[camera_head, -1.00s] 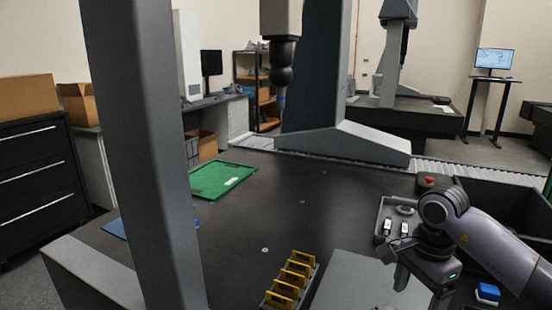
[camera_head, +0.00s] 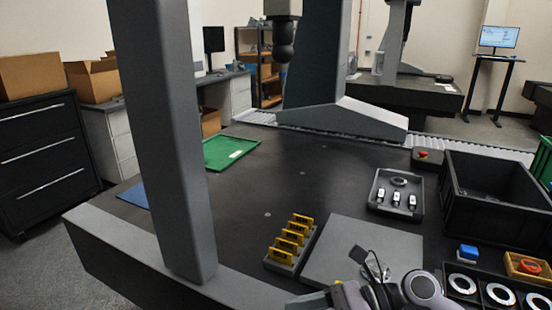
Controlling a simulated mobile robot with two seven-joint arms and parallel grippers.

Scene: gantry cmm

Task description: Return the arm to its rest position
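My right arm is folded low at the bottom of the head view, and its gripper (camera_head: 325,298) shows only in part at the bottom edge, beside the front of the grey plate (camera_head: 340,240). Its fingertips are not clear enough to tell whether they are open or shut. No held object can be made out. My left gripper and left arm are not in the view.
A rack of yellow pieces (camera_head: 280,256), a grey tray (camera_head: 378,204) with small parts, a black bin (camera_head: 495,205), a blue block (camera_head: 467,253) and a tray of rings (camera_head: 480,292) lie nearby. The grey gantry column (camera_head: 165,150) stands at left. The table's middle is clear.

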